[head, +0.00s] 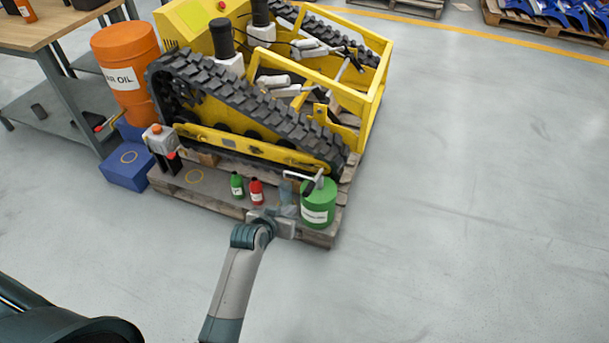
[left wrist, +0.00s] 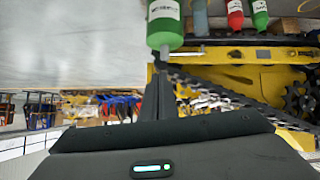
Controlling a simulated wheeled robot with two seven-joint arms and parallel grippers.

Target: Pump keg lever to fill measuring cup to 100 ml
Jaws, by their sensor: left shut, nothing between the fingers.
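The green keg (head: 318,207) with a white label stands upright at the pallet's front right corner. A pump lever (head: 312,184) sits on its top. The translucent, bluish measuring cup (head: 288,197) stands just left of the keg; its level cannot be read. My left gripper (head: 283,218) is in front of the cup and keg, partly overlapping the cup. In the left wrist view, which looks upside down, the gripper's fingers (left wrist: 158,95) are shut and empty, below the green keg (left wrist: 165,22) and apart from it. The cup (left wrist: 200,16) is beside it. My right gripper is not in view.
A red bottle (head: 257,191) and a green bottle (head: 237,185) stand left of the cup on the wooden pallet (head: 225,207). The yellow tracked carrier (head: 250,145) is close behind. An orange drum (head: 127,62) and blue box (head: 126,171) are at left. The floor at right is clear.

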